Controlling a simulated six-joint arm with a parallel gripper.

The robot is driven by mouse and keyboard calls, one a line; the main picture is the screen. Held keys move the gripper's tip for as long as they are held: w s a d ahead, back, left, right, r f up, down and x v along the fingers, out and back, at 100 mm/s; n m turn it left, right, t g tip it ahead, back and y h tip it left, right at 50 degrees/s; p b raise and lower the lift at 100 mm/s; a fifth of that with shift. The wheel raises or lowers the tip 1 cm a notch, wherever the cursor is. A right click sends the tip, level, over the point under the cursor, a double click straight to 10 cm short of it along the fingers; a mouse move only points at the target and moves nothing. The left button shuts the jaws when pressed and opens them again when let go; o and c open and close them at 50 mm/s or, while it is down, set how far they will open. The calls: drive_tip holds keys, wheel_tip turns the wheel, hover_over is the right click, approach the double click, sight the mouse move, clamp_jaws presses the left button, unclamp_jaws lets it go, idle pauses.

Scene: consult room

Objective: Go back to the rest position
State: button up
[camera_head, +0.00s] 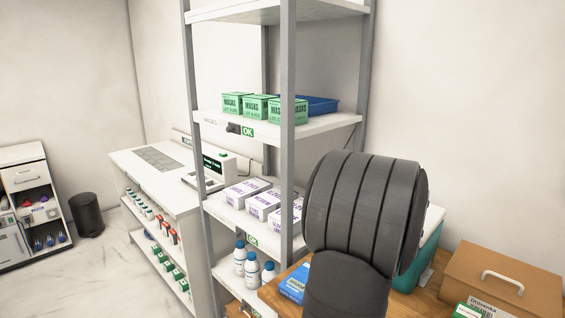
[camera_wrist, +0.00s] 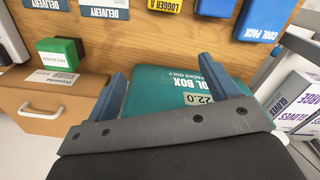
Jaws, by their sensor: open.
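My gripper (camera_wrist: 168,84) shows in the wrist view with its two blue fingers spread apart and nothing held between them. Beyond and below the fingers is the teal cool box (camera_wrist: 160,82), with a small display reading 22.0. I cannot tell how far the fingers are from it. In the head view the cool box (camera_head: 424,262) stands on the wooden desk, partly hidden behind my dark arm. My gripper itself is hidden in that view.
On the desk (camera_head: 405,302) is a brown case (camera_head: 505,280) with a pale handle, right of the cool box. A metal shelf (camera_head: 288,150) with green mask boxes (camera_head: 255,106), glove boxes and bottles stands close left of my arm.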

drive_tip(key=s+d+f+m, duration=0.3)
drive_tip(key=s+d+m, duration=0.2)
drive_tip(key=s+d, duration=1.6)
drive_tip(key=w+f, duration=0.4)
drive_tip(key=w, duration=0.1)
drive_tip(key=shift+w+a, duration=0.3)
drive_tip(key=shift+a, duration=0.05)
idle(0.3)
